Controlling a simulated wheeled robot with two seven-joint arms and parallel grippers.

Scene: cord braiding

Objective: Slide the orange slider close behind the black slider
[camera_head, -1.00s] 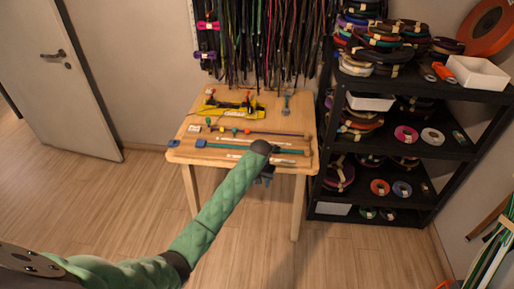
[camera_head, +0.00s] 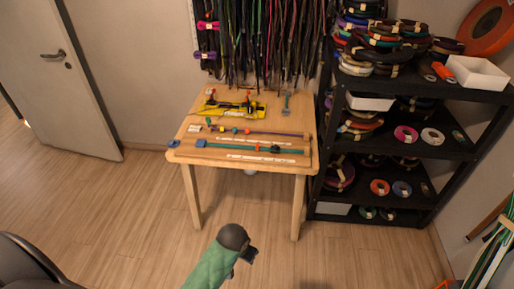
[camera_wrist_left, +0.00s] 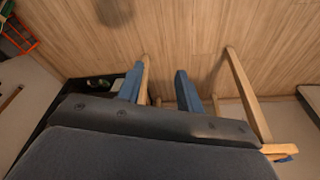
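On the wooden table, a teal cord (camera_head: 232,147) runs left to right from a blue block (camera_head: 201,143). A small orange slider (camera_head: 257,147) sits on this cord. A black slider (camera_head: 275,149) is a short way to its right, with a gap between them. My left gripper (camera_head: 251,255) is low in front of the table, well apart from the sliders. In the left wrist view its two blue fingers (camera_wrist_left: 158,88) are spread apart with nothing between them. The sliders cannot be made out in that view. My right gripper is not in view.
Behind the teal cord lies a purple cord (camera_head: 280,134) with small coloured pieces. A yellow tool (camera_head: 232,110) lies farther back. Hanging cords (camera_head: 265,45) cover the wall. A black shelf (camera_head: 405,150) stands close to the table's right. The floor in front is clear.

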